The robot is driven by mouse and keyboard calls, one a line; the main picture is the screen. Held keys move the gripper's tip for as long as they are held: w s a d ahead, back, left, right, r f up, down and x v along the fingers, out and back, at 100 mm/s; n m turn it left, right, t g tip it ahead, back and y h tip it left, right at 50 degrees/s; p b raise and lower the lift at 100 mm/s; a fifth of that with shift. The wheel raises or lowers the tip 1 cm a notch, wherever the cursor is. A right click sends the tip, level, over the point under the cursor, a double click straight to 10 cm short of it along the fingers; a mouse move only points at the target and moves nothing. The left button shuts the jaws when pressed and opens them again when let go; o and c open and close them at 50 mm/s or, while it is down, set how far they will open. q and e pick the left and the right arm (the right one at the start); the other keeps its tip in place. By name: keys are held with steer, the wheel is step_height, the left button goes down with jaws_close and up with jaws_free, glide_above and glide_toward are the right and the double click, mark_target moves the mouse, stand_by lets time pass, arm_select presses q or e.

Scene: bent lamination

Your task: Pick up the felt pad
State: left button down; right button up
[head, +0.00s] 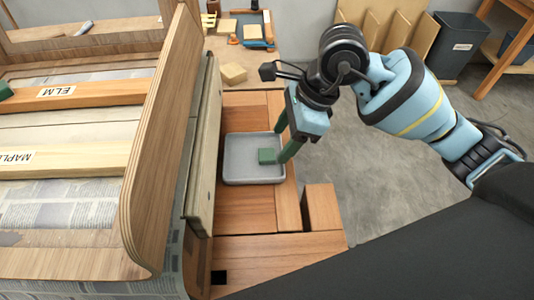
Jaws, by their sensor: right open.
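A small dark green block that looks like the felt pad (266,156) lies in the shallow grey tray (240,178), near its right side. My right gripper (280,147) comes in from the right, with its green fingers spread apart over the tray's right edge. It is open, and its nearer fingertip appears right beside the green block. I cannot tell whether they touch. My left gripper is not in view.
A tall curved plywood panel (158,140) stands left of the tray. Left of it lie wooden strips marked ELM (110,93) and MAPLE (75,160); a green piece (5,91) shows at the left edge.

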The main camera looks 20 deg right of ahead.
mark_target(272, 153)
steer(key=shift+x, duration=1.95)
steer(key=shift+w, duration=0.1)
steer(key=shift+c, duration=0.2)
steer(key=c, duration=1)
